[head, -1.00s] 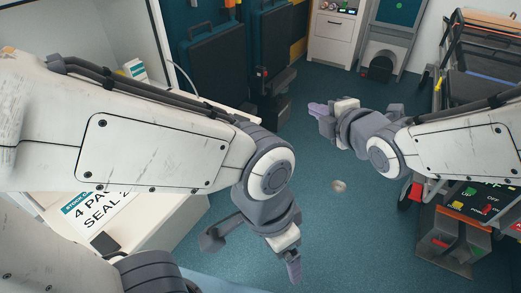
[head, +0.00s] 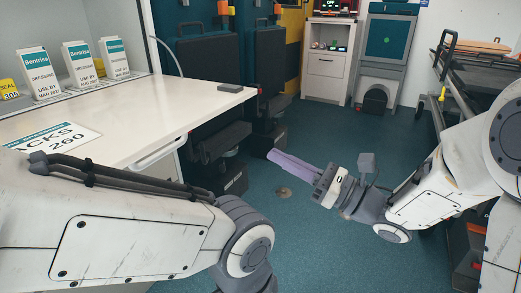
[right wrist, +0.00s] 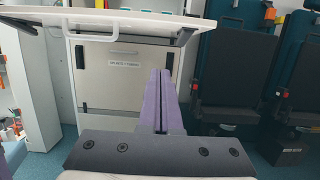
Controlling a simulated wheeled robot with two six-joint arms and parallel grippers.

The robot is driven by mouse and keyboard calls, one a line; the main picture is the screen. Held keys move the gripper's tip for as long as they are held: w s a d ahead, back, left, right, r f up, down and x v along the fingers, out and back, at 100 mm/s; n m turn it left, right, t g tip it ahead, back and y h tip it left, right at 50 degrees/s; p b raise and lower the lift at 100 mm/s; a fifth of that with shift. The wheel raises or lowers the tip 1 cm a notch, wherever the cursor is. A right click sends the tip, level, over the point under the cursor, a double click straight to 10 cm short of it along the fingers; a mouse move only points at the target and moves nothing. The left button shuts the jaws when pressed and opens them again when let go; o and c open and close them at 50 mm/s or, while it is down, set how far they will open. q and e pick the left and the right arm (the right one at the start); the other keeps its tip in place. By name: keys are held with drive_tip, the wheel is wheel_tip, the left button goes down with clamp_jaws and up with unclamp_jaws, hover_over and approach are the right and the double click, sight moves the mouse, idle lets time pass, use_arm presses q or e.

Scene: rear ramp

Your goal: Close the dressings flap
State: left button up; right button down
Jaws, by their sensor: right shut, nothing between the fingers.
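The dressings flap looks to be the white board (head: 185,108) that stands out level on the left in the head view, with a pale bar handle (head: 160,153) at its front. In the right wrist view the flap (right wrist: 150,22) is seen edge-on at the top, its handle (right wrist: 85,25) hanging at the left. Several Bentrise dressing packets (head: 78,62) stand behind it. My right gripper (head: 272,156) is shut and empty, its purple fingers pointing left, apart from the flap. Its fingers (right wrist: 160,78) also show in the right wrist view. My left gripper is out of view.
A labelled pale panel (right wrist: 122,75) lies below the flap. Dark folded seats (head: 212,70) stand beyond the flap. A stretcher (head: 470,75) is at the right. Blue floor (head: 310,125) is clear between them.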

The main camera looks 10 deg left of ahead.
drive_tip(key=w+a+r+b, duration=0.2)
drive_tip(key=w+a+r, duration=0.1)
drive_tip(key=a+r, duration=0.3)
drive_tip(key=shift+a+r, duration=0.2)
drive_tip(key=shift+a, duration=0.95)
drive_tip(key=shift+a+r, duration=0.1)
